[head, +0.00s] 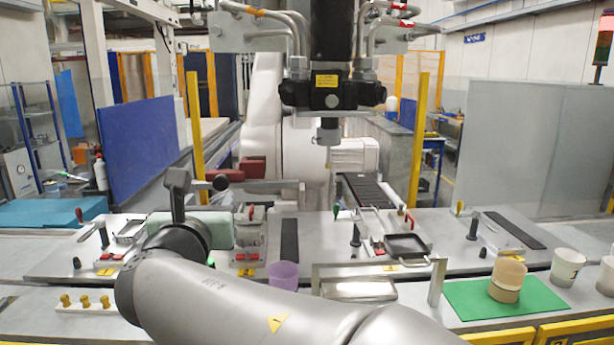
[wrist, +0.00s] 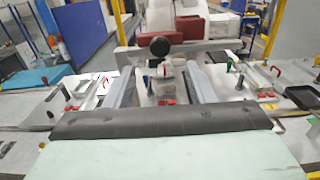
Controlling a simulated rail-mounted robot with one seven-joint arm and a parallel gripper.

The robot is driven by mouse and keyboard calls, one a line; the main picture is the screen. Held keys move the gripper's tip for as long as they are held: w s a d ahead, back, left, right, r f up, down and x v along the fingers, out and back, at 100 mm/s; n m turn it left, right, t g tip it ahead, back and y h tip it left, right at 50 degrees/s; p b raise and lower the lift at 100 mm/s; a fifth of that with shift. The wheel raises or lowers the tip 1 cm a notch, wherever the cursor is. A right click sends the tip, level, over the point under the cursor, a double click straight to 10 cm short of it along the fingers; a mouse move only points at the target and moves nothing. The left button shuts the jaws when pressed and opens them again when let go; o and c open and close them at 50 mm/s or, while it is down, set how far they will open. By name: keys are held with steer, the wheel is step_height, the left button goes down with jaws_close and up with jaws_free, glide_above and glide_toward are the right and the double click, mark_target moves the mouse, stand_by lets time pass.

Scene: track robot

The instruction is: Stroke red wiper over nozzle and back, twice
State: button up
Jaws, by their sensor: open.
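A dark red block (head: 252,168) sits behind the bench near the pale machine in the head view. It also shows at the top of the wrist view (wrist: 200,20). I cannot tell for sure that it is the red wiper. A short grey nozzle (head: 328,132) hangs below the black box of the overhead machine. My gripper (head: 250,222) is left of the middle over the bench, with a pale green body. In the wrist view its two grey fingers (wrist: 165,82) stand wide apart, with nothing held between them. The red block is beyond the fingers, apart from them.
Clamp fixtures with red handles (head: 408,217) stand along the bench. A black tray (head: 408,246), a purple cup (head: 283,275) and a metal frame (head: 436,283) are nearer.

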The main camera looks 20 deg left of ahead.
mark_target(220, 185)
steer(key=p+x, duration=0.2)
steer(key=x, duration=0.6)
steer(key=shift+w+a, duration=0.1)
steer(key=shift+w, duration=0.2)
